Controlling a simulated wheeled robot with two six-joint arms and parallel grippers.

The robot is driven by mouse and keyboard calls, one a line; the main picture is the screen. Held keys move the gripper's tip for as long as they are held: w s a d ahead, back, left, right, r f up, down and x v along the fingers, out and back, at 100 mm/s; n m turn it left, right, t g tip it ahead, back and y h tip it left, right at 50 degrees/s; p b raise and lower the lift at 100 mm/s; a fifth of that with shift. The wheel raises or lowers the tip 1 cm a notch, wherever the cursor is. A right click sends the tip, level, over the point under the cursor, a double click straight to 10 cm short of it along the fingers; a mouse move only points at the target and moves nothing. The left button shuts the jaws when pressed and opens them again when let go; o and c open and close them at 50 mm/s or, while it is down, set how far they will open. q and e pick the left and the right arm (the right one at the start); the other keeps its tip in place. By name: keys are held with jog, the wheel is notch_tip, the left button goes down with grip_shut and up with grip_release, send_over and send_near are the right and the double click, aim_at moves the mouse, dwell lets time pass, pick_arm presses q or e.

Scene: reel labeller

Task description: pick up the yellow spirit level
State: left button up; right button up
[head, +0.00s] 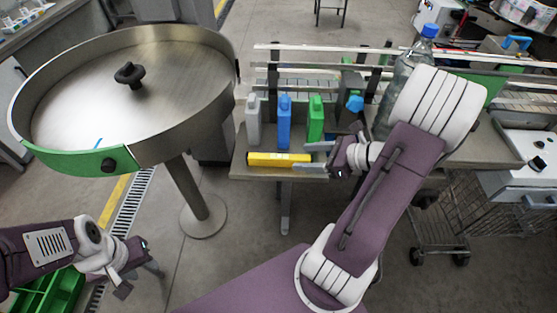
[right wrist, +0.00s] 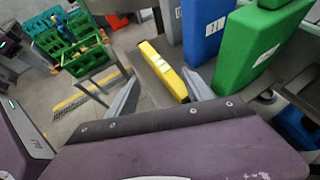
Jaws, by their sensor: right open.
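The yellow spirit level (head: 275,159) lies flat along the front edge of a small table. It also shows in the right wrist view (right wrist: 163,70), running between my two fingers. My right gripper (head: 306,158) is open at the right end of the level, with one finger on its far side and one on its near side. I cannot tell whether either finger touches it. My left gripper (head: 141,279) is at the lower left, away from the table, with its fingers apart and empty.
Grey (head: 253,122), blue (head: 284,120) and green (head: 316,119) bottles stand just behind the level. A clear bottle (head: 408,75) with a blue cap stands behind my right arm. A round steel turntable (head: 75,115) is at left. A green crate (head: 48,292) is at lower left.

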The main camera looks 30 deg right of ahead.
aim_at(281, 157)
jog(key=x, duration=0.3)
jog(key=shift+a+r, duration=0.15)
jog(key=shift+w+f, duration=0.15)
jog(key=shift+f, duration=0.05)
jog(key=x, duration=0.5)
jog(key=shift+w, duration=0.2)
jog(key=shift+s+r, duration=0.1)
jog(key=shift+s, duration=0.05)
jog(key=shift+c, duration=1.2)
grip_shut()
